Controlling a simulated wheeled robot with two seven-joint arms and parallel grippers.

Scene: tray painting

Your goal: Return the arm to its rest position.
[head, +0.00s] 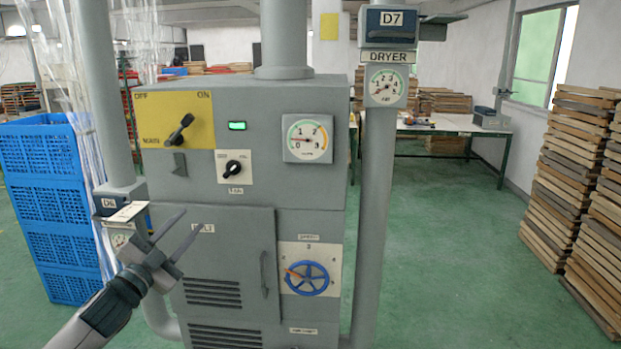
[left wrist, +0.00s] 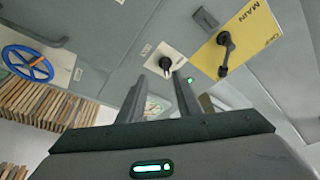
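My left gripper (head: 192,220) reaches in from the lower left in the head view. Its two fingers are apart with nothing between them, in front of the grey machine's door (head: 228,255). The left wrist view shows the same open fingers (left wrist: 160,77) with the machine's panel beyond them. The yellow MAIN panel (head: 200,104) has a black lever (head: 180,130) whose end tilts toward ON. A green light (head: 237,126) glows beside it. My right gripper is not in view.
The machine has a small black knob (head: 233,168), a gauge (head: 307,139) and a blue wheel (head: 307,278). A grey DRYER pipe (head: 373,210) stands at its right. Blue crates (head: 50,200) are at the left, stacked wooden trays (head: 575,190) at the right. Green floor (head: 450,260) lies clear between.

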